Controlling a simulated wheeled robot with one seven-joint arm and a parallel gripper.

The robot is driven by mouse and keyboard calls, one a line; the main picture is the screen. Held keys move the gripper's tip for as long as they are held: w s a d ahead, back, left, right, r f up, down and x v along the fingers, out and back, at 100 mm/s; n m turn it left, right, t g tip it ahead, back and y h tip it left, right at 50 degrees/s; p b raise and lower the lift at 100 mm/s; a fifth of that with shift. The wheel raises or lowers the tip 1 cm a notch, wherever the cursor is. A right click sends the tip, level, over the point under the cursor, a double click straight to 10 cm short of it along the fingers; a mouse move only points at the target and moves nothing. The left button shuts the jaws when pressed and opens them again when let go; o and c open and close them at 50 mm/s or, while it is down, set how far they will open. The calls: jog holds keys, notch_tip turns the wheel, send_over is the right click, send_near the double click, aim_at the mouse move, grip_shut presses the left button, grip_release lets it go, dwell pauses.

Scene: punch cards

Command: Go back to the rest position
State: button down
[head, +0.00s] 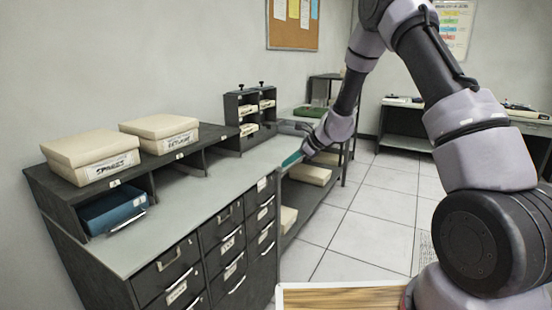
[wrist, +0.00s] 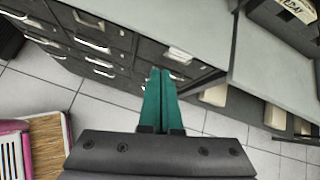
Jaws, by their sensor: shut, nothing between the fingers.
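My gripper (head: 292,159) is near the right edge of the grey-topped cabinet in the head view, at about the height of its top. In the wrist view its two green fingers (wrist: 160,100) are together with nothing between them. My arm reaches out from the right side of the head view and bends down to the gripper. The fingers look apart from the cabinet (head: 192,194), though the exact gap is hard to tell.
Two cream boxes (head: 92,156) stand on the cabinet's raised shelf, with a blue tray (head: 112,211) in a slot below. Labelled drawers (head: 226,245) fill its front. A low shelf holds cream boxes (head: 310,173). Tiled floor (head: 355,240) is clear.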

jog(key=s+d+r+n, duration=0.4)
jog(key=s+r, duration=0.3)
jog(key=r, duration=0.4)
jog(key=s+d+r+n, duration=0.3)
jog(key=s+r+n, duration=0.3)
jog(key=r, duration=0.6)
jog(key=s+d+r+n+t+h, duration=0.1)
jog(key=s+d+r+n+h, duration=0.1)
jog(key=s+d, duration=0.2)
jog(key=s+d+r+n+t+h, duration=0.1)
jog(key=s+d, duration=0.3)
jog(key=s, duration=0.7)
jog(key=s+d+r+n+h, duration=0.3)
jog(key=s+d, duration=0.2)
jog(key=s, duration=0.3)
jog(key=shift+s+r+t, duration=0.25)
jog(key=shift+r+t, duration=0.15)
